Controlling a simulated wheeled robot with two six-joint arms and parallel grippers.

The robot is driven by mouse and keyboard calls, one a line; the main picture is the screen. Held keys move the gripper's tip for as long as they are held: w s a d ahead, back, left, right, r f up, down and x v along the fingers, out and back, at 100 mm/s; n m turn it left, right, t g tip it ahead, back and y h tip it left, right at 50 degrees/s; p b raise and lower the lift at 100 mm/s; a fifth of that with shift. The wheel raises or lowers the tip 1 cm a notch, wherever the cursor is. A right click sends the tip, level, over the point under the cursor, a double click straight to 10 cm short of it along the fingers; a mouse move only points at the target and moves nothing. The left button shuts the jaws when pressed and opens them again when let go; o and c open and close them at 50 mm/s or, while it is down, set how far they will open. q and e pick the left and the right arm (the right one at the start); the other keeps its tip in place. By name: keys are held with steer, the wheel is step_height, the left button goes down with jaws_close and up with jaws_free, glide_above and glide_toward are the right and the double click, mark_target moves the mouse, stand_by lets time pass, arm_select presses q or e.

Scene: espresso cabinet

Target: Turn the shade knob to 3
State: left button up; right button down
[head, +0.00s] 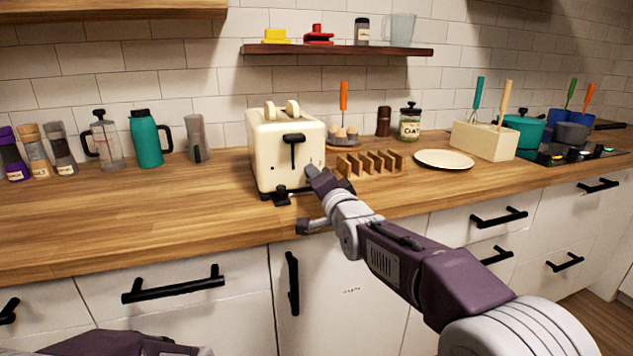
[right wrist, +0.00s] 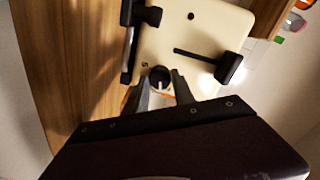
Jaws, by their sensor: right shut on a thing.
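The cream toaster (head: 268,145) stands near the counter's front edge in the head view, with pale slices showing at its top. A black lever (head: 294,146) is on its front. The dark round shade knob (right wrist: 160,78) shows on the toaster's face in the right wrist view, with a pale line on it. Small print beside the knob is too blurred to read for sure. My right gripper (right wrist: 160,90) is shut on the knob, one finger on each side. In the head view my right gripper (head: 318,178) covers the knob. My left gripper is out of view.
A wooden toast rack (head: 370,162) and a white plate (head: 444,159) stand to the toaster's right. A teal jug (head: 147,140) stands to its left. The counter (head: 130,220) at front left is clear. A shelf (head: 340,50) hangs above.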

steer(key=m+b, duration=0.1)
steer(key=m, duration=0.3)
steer(key=shift+f+m, duration=0.1)
steer(key=shift+m, duration=0.6)
steer(key=c, duration=1.1)
jaws_free()
steer(key=shift+o, duration=0.2)
steer(key=v, duration=0.9)
steer(key=shift+p, duration=0.4)
